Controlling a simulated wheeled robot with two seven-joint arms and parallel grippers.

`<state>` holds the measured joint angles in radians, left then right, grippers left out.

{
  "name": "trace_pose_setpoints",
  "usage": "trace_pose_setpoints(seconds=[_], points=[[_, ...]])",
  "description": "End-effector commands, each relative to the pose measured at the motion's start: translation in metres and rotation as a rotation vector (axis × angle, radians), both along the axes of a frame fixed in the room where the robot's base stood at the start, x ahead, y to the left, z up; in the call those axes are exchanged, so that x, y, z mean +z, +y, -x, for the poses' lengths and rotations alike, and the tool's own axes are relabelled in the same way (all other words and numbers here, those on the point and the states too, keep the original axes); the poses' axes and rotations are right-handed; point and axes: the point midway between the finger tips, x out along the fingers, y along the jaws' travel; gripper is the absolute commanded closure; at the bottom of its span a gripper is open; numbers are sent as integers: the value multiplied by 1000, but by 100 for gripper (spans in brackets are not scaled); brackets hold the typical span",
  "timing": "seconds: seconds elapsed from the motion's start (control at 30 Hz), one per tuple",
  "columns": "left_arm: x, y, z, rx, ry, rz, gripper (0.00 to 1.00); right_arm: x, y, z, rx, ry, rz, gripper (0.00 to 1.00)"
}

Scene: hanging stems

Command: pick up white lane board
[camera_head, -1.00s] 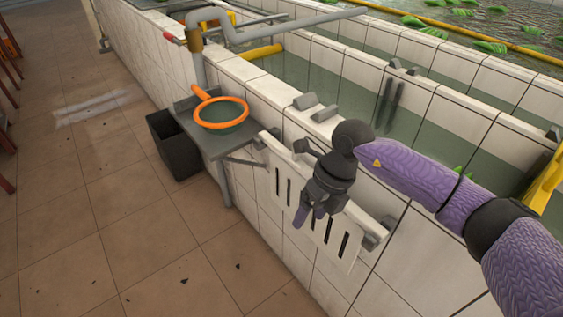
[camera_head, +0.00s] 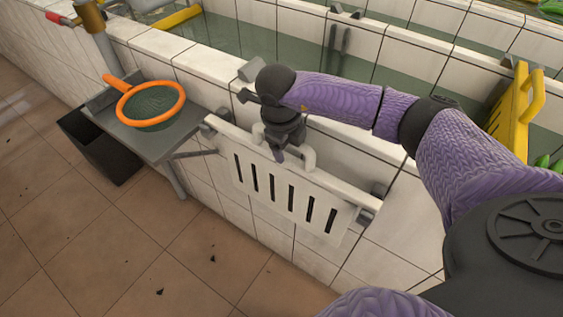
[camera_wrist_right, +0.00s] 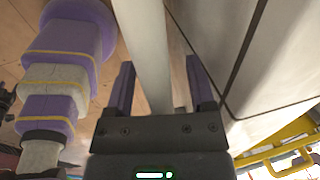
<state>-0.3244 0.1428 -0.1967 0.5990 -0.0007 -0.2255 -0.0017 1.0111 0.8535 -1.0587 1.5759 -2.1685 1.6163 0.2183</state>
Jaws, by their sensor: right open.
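The white lane board (camera_head: 280,190) hangs upright on the outer side of the tiled tank wall, with a row of dark vertical slots and a raised handle (camera_head: 308,158) at its top edge. My right gripper (camera_head: 279,152) is at that handle, pointing down. In the right wrist view my right gripper (camera_wrist_right: 162,80) is open, with a white bar (camera_wrist_right: 150,50) of the board between its two purple fingers. Gaps show beside the bar. My left gripper is not in view.
A grey shelf (camera_head: 182,143) with an orange hoop net (camera_head: 150,86) stands left of the board, above a black bin (camera_head: 100,145). A yellow board (camera_head: 515,105) is at the right on the tank.

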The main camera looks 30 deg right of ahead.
Motion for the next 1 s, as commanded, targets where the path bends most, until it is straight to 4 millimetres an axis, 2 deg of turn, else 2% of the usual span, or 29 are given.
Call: trace_pose_setpoints(seconds=[0.2,0.53,1.0], points=[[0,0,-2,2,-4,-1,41,-1,0,0,0,-1,-1,30],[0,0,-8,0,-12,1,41,0,0,0,0,-1,-1,100],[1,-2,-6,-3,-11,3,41,3,0,-1,1,-3,-2,100]])
